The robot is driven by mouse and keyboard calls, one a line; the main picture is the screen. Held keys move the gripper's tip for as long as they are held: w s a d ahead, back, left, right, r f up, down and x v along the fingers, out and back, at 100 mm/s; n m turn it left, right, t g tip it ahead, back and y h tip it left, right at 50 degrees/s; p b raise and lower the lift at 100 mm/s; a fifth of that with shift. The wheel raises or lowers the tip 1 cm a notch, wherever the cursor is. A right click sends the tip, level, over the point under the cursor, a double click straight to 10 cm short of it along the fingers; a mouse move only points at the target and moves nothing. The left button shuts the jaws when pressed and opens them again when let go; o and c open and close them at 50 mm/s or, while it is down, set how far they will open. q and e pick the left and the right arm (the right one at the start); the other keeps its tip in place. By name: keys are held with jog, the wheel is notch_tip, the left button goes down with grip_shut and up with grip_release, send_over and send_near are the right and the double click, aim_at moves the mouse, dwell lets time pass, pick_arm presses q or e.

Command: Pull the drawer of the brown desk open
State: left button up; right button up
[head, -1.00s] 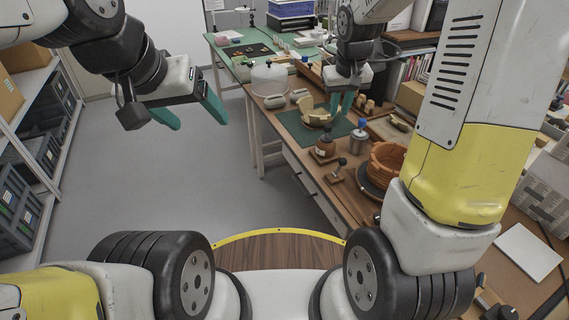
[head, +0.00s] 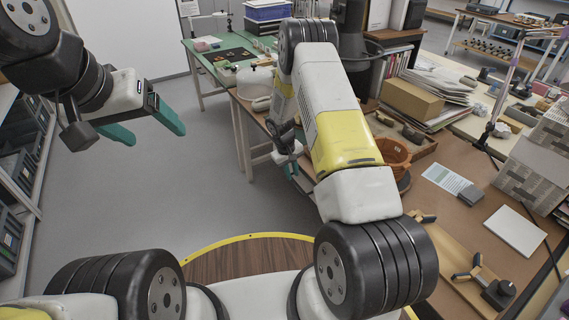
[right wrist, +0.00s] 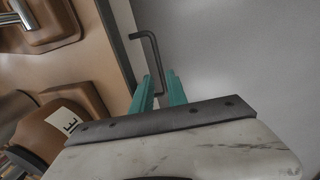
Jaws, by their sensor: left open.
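The brown desk (head: 450,210) runs along the right of the head view; its drawer front is mostly hidden there by my right arm. In the right wrist view a dark, bent bar handle (right wrist: 150,50) sticks out from the desk's front side. My right gripper (right wrist: 162,90) is at the handle, its two teal fingers apart with the lower end of the bar between them. Whether they touch the bar I cannot tell. In the head view my right gripper (head: 291,165) is beside the desk's front edge. My left gripper (head: 150,130) is open and empty above the floor.
On the desk stand an orange-brown bowl (head: 393,153), a cardboard box (head: 411,100) and a white pad (head: 515,231). A green-topped table (head: 215,62) is behind. Shelves with crates are at the left. The grey floor (head: 150,200) before the desk is clear.

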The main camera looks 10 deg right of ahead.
aim_at(295, 185)
jog(key=f, duration=0.2)
jog(key=d+f, duration=0.1)
jog(key=f, duration=0.2)
jog(key=shift+w+f, duration=0.15)
jog(key=shift+f, duration=0.2)
grip_shut()
jog(key=shift+d+r, duration=0.1)
dwell(1.0)
